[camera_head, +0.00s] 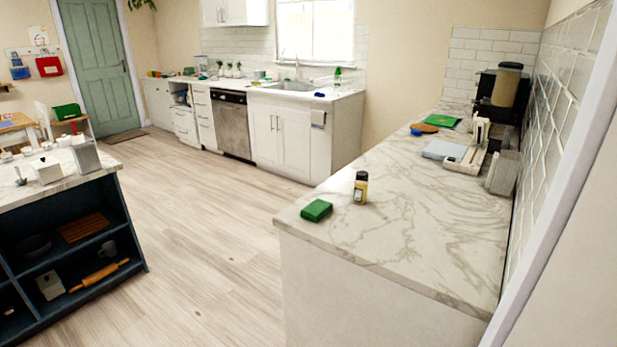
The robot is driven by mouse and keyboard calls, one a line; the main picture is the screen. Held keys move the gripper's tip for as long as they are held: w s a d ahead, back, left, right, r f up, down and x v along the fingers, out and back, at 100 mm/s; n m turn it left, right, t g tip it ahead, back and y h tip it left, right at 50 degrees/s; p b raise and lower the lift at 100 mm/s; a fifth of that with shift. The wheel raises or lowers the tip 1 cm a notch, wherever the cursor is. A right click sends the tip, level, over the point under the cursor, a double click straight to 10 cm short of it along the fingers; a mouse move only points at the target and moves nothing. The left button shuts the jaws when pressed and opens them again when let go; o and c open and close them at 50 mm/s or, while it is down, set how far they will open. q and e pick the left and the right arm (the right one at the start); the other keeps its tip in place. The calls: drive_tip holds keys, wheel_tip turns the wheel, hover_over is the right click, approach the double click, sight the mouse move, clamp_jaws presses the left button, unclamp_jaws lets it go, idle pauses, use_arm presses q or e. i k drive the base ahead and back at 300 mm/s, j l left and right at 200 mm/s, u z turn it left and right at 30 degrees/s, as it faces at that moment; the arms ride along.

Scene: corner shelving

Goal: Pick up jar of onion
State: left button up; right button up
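A small jar (360,188) with a black lid and a yellowish body stands upright near the front left edge of the marble counter (430,215). It looks like the jar of onion, but its label is too small to read. A green box-shaped thing (316,210) lies to its left, apart from it, near the counter's corner. Neither of my grippers shows in the head view, and nothing touches the jar.
Farther back on the counter are a white appliance (466,158), a green board (441,120) and a dark coffee machine (500,92). A dark island shelf (75,240) stands at the left. Open wooden floor (205,225) lies between it and the counter.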

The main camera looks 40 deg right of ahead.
sight(361, 180)
drive_tip(key=i+z, duration=0.25)
drive_tip(key=i, duration=0.4)
drive_tip(key=i+j+z, duration=0.3)
drive_tip(key=i, duration=0.35)
